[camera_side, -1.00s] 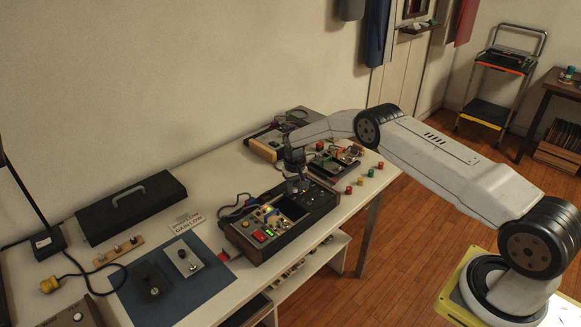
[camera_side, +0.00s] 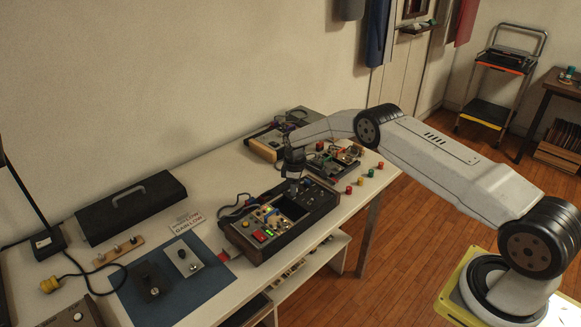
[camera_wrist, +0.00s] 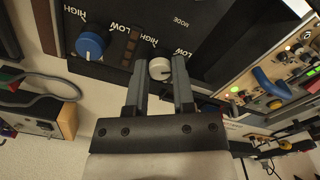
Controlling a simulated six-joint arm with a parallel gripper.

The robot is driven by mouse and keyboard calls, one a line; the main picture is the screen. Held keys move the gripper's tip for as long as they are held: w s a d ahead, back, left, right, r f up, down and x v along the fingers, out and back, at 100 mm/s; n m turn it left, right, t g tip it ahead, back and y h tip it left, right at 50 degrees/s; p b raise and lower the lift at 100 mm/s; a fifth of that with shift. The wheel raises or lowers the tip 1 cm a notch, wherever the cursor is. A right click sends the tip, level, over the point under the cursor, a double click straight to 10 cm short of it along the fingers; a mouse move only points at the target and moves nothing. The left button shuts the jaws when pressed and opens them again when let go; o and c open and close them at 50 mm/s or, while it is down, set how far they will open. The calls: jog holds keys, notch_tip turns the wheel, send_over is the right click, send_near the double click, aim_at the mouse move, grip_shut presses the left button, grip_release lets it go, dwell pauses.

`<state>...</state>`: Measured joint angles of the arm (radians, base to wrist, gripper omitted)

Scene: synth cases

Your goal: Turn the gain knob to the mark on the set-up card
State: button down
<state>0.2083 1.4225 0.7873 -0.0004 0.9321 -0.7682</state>
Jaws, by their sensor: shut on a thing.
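My gripper (camera_wrist: 160,82) is shut on a white knob (camera_wrist: 160,67) on a dark panel, one finger on each side. Lettering HIGH and LOW is printed around this knob; its pointer direction is too small to tell. A blue knob (camera_wrist: 90,45) with a pale pointer line, also marked HIGH and LOW, sits to its left, apart from the fingers. In the side view my gripper (camera_side: 292,186) is over the back part of the control box (camera_side: 265,254) and hides the knob. A white card (camera_side: 186,222), seemingly reading GAIN: LOW, lies left of the box.
A blue mat (camera_side: 150,310) with small boxes lies at the front left. A black case (camera_side: 132,208) stands against the wall. Other electronics and several coloured caps (camera_side: 361,181) lie right of my gripper. Loose cables run behind the control box.

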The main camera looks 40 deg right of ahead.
jog(key=shift+n, duration=1.3)
jog(key=shift+c, duration=2.3)
grip_release()
jog(key=shift+r, duration=3.9)
